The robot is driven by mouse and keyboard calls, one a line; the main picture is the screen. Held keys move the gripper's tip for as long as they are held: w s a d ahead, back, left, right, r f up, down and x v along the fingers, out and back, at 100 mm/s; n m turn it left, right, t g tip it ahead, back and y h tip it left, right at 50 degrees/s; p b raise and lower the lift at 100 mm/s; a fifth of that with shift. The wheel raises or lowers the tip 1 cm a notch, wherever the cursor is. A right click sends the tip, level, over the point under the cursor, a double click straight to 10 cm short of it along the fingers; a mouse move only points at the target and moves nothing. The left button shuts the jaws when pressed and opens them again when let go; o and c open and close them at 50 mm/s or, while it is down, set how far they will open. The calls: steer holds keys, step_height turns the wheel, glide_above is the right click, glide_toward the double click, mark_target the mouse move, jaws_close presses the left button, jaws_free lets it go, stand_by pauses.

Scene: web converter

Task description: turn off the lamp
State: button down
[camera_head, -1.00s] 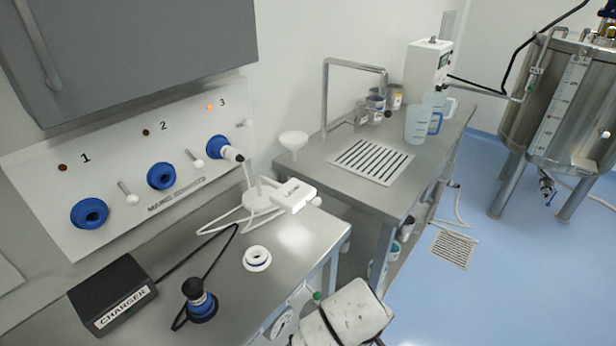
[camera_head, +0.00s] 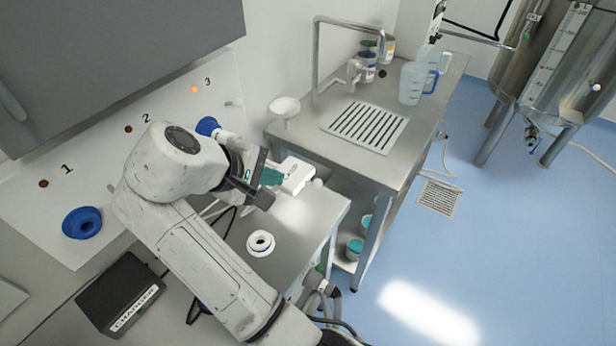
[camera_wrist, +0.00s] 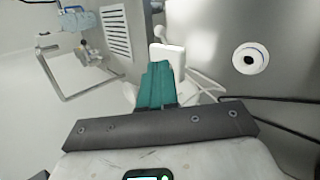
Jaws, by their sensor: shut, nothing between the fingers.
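The white lamp (camera_head: 297,178) stands on the steel table, its flat head reaching right over a bright patch on the tabletop. Its base is mostly hidden behind my arm. In the wrist view the white lamp head (camera_wrist: 167,54) shows just beyond my fingertips. My gripper (camera_head: 271,177) is at the left end of the lamp head, with its teal fingers shut and empty. In the wrist view the closed teal fingers (camera_wrist: 157,84) point at the lamp and overlap it; I cannot tell whether they touch. No switch can be made out.
A wall panel has blue sockets (camera_head: 82,223); the orange light (camera_head: 195,90) by number 3 is lit. A white ring (camera_head: 260,243) and black charger (camera_head: 122,293) are on the table. A funnel (camera_head: 284,106) stands behind the lamp. A steel bench with a drain grille (camera_head: 365,128) is right.

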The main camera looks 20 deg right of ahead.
mark_target(314, 184)
steer(key=x, duration=1.4)
steer(key=shift+d+p, duration=0.1)
steer(key=shift+p, duration=0.2)
steer(key=shift+f, duration=0.2)
